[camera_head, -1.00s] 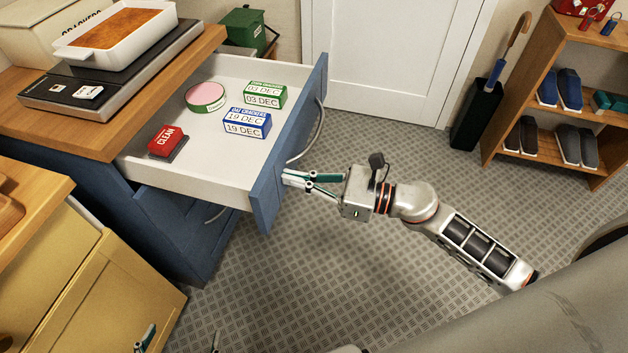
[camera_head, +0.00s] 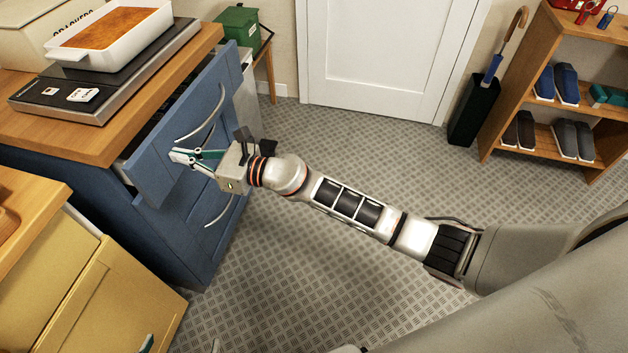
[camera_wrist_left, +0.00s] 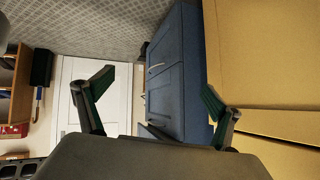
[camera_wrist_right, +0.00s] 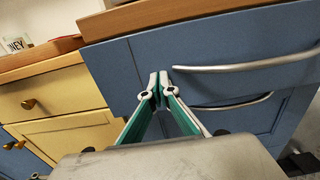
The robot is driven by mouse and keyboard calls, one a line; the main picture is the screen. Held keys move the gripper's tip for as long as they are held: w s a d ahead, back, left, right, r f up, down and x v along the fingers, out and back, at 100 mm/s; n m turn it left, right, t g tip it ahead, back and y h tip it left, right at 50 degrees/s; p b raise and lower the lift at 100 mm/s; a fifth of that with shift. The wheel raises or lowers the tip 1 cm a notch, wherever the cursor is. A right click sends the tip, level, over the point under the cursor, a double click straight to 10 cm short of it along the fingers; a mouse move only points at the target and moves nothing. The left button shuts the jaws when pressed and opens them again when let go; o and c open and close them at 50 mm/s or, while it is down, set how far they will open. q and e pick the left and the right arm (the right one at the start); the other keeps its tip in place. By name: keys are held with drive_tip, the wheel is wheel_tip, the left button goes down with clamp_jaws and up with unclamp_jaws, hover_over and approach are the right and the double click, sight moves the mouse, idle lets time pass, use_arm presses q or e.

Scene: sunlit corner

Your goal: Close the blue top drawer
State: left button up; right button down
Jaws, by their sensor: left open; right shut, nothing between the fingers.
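The blue top drawer (camera_head: 152,172) sticks out a little from under the wooden counter, with a narrow dark gap along its top edge. Its curved metal handle (camera_head: 212,118) is on the front. My right gripper (camera_head: 176,156) is shut and empty, its fingertips at the drawer front beside the handle's near end. The right wrist view shows the fingertips (camera_wrist_right: 158,88) against or very close to the blue front (camera_wrist_right: 112,72); contact is not certain. My left gripper (camera_head: 181,346) is open, mostly cut off at the bottom edge; its spread fingers (camera_wrist_left: 156,86) show in the left wrist view.
A yellow cabinet (camera_head: 95,295) stands at the near left. The counter (camera_head: 80,137) bears a scale (camera_head: 105,88) with a white baking dish (camera_head: 125,48). A shoe rack (camera_head: 560,135) stands at right. The patterned floor (camera_head: 330,270) in front is clear.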

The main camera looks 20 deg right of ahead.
sight(166, 154)
drive_tip(key=b+x, duration=0.1)
drive_tip(key=x, duration=0.3)
drive_tip(key=shift+w+a+f, duration=0.1)
drive_tip(key=shift+a+f, duration=0.05)
drive_tip(key=shift+a, duration=0.05)
drive_tip(key=shift+w+a, duration=0.4)
drive_tip(key=shift+a, duration=0.1)
drive_tip(key=shift+w+a, duration=0.1)
use_arm(q)
drive_tip(key=shift+w+d+r, duration=0.35)
drive_tip(key=shift+w+d, duration=0.05)
drive_tip(key=shift+w, duration=0.1)
use_arm(e)
drive_tip(key=shift+r, duration=0.25)
